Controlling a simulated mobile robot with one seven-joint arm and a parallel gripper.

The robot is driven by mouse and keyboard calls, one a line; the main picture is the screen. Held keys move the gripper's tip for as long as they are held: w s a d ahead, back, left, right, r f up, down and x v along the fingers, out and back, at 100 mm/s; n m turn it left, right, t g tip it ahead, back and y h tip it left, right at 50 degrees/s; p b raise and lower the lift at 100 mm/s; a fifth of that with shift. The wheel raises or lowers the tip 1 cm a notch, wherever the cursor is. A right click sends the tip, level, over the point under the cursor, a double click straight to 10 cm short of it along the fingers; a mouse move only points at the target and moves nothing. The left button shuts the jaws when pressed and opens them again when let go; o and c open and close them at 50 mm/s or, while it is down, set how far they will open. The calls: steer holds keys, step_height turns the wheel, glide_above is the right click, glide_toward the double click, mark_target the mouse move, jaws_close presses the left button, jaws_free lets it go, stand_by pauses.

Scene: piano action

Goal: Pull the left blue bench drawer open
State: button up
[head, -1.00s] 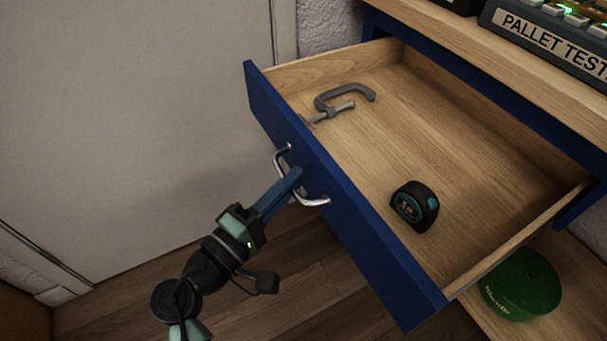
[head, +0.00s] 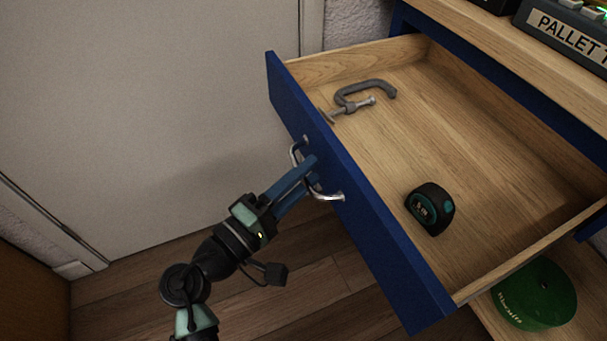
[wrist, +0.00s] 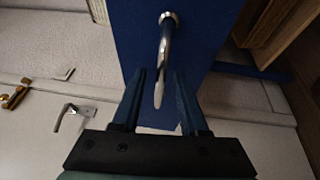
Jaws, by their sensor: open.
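The blue-fronted bench drawer (head: 375,221) stands far out from the bench in the head view, its wooden inside showing. Its silver bar handle (head: 328,195) is on the blue front. My gripper (head: 308,170) is at the handle with its blue fingers apart. In the wrist view the handle (wrist: 164,60) runs between the two open fingers (wrist: 160,85), with a visible gap on each side. The blue drawer front (wrist: 205,35) lies behind it.
A grey clamp (head: 355,98) and a black-and-teal tape measure (head: 430,208) lie inside the drawer. A green round tin (head: 535,295) sits on a lower shelf. A pale door (head: 150,110) is at the left. Wooden floor shows below the drawer.

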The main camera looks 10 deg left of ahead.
steer(key=p+v, duration=0.3)
steer(key=v, duration=1)
steer(key=shift+w, duration=0.1)
steer(key=w+d+r+m+g+y, duration=0.1)
steer(key=w+d+r+m+y, duration=0.2)
steer(key=w+r+m, duration=0.5)
steer(key=w+d+r+t+y, duration=0.2)
steer(key=w+r, duration=0.2)
steer(key=r, duration=0.3)
steer(key=w+d+r+t+y, duration=0.15)
steer(key=w+r, duration=0.25)
steer(key=r, duration=0.4)
steer(key=s+d+r+m+t+y, duration=0.1)
steer(key=s+d+r+t, duration=0.3)
steer(key=r, duration=0.5)
steer(key=s+d+r+m+t+y, duration=0.1)
steer(key=s+r+m+t, duration=0.1)
steer(key=s+r, duration=0.5)
steer(key=s+d+r+m+t+y, duration=0.1)
steer(key=s+d+r+t, duration=0.2)
steer(key=r, duration=0.7)
step_height(320, 180, up, 38)
steer(key=p, duration=3.8)
steer(key=shift+w+a, duration=0.2)
steer(key=shift+w, duration=0.25)
